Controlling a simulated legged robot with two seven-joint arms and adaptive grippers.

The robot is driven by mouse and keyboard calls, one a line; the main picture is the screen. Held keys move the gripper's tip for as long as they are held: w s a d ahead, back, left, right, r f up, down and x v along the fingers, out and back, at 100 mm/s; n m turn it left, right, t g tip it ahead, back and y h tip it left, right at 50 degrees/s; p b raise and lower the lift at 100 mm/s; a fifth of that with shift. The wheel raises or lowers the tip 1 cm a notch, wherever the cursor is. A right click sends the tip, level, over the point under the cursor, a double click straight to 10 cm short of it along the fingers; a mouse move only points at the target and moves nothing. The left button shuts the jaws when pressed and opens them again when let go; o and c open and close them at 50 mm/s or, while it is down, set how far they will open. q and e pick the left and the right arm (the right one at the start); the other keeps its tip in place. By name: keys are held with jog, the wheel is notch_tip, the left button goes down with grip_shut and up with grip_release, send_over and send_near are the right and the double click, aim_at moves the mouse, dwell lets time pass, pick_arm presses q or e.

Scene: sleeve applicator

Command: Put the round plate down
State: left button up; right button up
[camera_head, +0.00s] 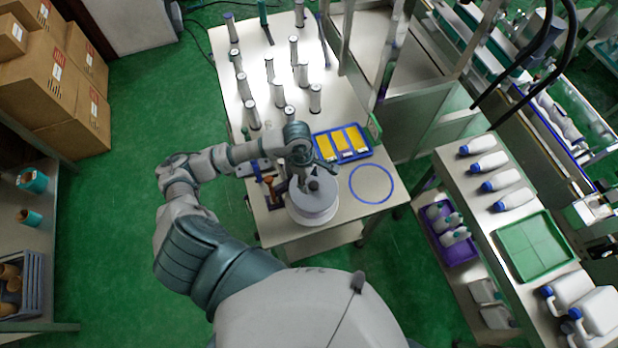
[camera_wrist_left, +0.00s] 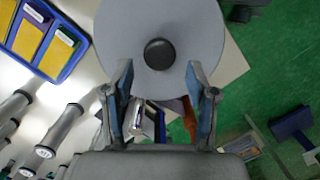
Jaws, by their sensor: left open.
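The round plate (camera_head: 313,206) is a pale grey disc with a black knob at its middle. It is at the near end of the white table, left of a blue ring outline (camera_head: 372,203). The plate (camera_wrist_left: 190,25) also shows large in the left wrist view, with its black knob (camera_wrist_left: 159,54) just beyond the fingertips. My left gripper (camera_head: 308,172) is over the plate's far side. In the left wrist view my left gripper (camera_wrist_left: 158,70) is open, its fingers on either side of the knob's line and apart from it. My right gripper is not in view.
A blue tray (camera_head: 372,152) with yellow packs lies just beyond the ring. Several upright grey cylinders (camera_head: 279,96) stand farther back. Small tools (camera_head: 268,185) lie left of the plate. The table inside the ring is clear.

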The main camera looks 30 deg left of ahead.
pick_arm(q)
notch_tip(320, 180, up, 11)
jog(key=a+b, duration=0.1)
jog(key=b, duration=0.1)
jog(key=shift+a+r, duration=0.15)
jog(key=shift+a, duration=0.2)
jog(key=shift+d, duration=0.15)
